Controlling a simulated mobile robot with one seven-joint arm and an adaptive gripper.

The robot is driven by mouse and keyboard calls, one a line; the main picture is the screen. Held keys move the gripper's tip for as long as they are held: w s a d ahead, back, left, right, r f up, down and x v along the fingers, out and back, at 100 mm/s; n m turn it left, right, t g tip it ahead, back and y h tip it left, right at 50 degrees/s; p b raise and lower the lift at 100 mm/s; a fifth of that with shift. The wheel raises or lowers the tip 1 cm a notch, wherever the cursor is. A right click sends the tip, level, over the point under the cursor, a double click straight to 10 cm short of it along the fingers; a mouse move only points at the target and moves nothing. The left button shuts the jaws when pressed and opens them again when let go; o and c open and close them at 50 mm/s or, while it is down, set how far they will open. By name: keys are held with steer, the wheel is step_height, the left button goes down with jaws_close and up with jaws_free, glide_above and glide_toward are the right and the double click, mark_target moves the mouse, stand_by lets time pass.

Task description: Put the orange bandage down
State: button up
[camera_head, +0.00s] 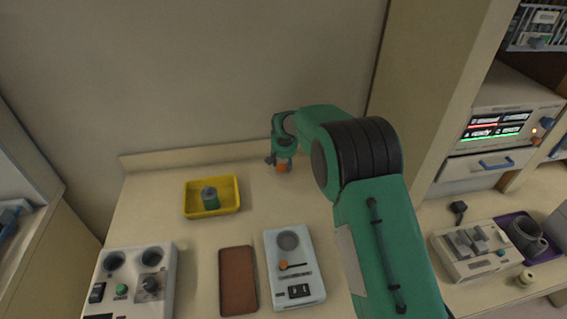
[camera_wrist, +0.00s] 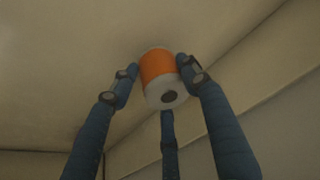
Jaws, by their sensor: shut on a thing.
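The orange bandage (camera_wrist: 157,70) is a short roll with an orange band and white ends, one with a dark core. It sits between the fingers of my gripper (camera_wrist: 160,80) in the wrist view, and the gripper is shut on it. In the head view my gripper (camera_head: 280,163) is over the back of the counter, with the orange bandage (camera_head: 282,168) low between the fingers. It is at or close to the counter top (camera_head: 262,215); I cannot tell whether it touches.
A yellow tray (camera_head: 228,209) holding a green and grey item (camera_head: 209,198) stands to the left. A brown pad (camera_head: 238,280), a white device (camera_head: 294,268) and a control box (camera_head: 131,281) are nearer the front. The counter around the gripper is clear, with a wall behind.

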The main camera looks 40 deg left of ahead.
steer(key=shift+f, duration=0.1)
steer(key=o, duration=1.2)
steer(key=shift+c, duration=0.2)
steer(key=p+v, duration=0.1)
steer(key=v, duration=1.1)
